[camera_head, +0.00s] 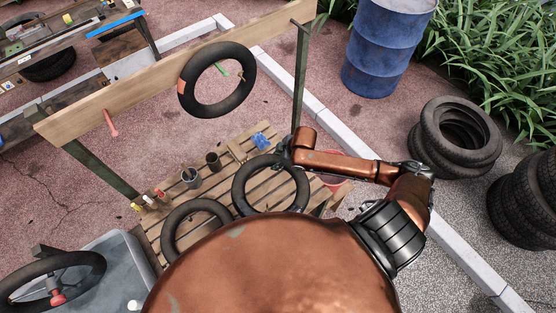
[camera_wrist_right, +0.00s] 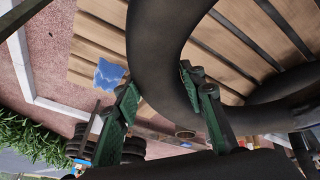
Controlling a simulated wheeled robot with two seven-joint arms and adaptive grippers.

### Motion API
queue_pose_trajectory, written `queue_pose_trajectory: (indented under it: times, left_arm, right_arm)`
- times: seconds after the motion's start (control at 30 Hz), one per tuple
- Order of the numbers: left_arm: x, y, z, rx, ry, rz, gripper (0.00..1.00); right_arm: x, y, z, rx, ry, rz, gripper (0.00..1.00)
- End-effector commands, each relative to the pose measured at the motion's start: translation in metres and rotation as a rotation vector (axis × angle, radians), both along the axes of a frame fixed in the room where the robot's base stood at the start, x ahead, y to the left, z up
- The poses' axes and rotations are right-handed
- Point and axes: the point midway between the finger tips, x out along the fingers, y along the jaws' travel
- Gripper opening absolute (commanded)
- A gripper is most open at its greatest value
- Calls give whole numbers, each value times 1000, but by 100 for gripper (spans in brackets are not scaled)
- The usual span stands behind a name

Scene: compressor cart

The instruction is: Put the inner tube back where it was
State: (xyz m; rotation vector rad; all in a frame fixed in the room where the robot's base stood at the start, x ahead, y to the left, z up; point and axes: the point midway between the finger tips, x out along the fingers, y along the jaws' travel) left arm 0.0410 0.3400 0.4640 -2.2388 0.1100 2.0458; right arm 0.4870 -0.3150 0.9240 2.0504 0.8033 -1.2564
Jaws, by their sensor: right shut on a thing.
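My right gripper (camera_head: 284,155) is shut on a black inner tube (camera_head: 239,186) by its upper right edge, over the slatted pallet table (camera_head: 222,184). In the right wrist view, the fingers (camera_wrist_right: 158,80) stand on both sides of the thick tube (camera_wrist_right: 162,45). I cannot tell whether the tube touches the slats. A second black tube (camera_head: 168,228) lies on the pallet at its lower left, partly hidden by my body. A third tube (camera_head: 245,88), with an orange patch, hangs at the wooden beam (camera_head: 150,84). My left gripper is not in view.
Dark cups (camera_head: 191,178), small bottles and a blue cloth (camera_head: 261,140) sit on the pallet. A grey bin (camera_head: 120,255) with another ring (camera_head: 92,263) is at lower left. A red tub (camera_head: 333,170), stacked tyres (camera_head: 425,135) and a blue barrel (camera_head: 385,50) stand right.

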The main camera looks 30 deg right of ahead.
Motion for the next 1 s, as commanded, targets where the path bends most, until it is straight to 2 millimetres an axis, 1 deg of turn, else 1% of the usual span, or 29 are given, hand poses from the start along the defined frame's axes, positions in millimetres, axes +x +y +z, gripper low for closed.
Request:
queue_pose_trajectory:
  times: [0.03,0.07,0.2,0.33,0.57,0.7,0.8,1.0]
  left_arm:
    - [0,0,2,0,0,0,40]
    - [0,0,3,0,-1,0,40]
    - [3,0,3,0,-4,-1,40]
    - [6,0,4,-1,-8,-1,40]
    - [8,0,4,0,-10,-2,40]
    - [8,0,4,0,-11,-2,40]
    - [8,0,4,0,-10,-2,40]
    - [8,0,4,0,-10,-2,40]
  right_arm:
    - [10,-8,-4,0,0,-5,16]
    - [16,-13,-7,0,-1,-6,16]
    - [31,-27,-35,2,1,-5,16]
    - [42,-37,-53,1,1,-4,16]
    - [51,-45,-67,1,0,-2,16]
    - [51,-45,-88,2,2,-2,16]
    - [51,-45,-97,1,0,-1,16]
    - [51,-45,-98,1,-1,0,16]
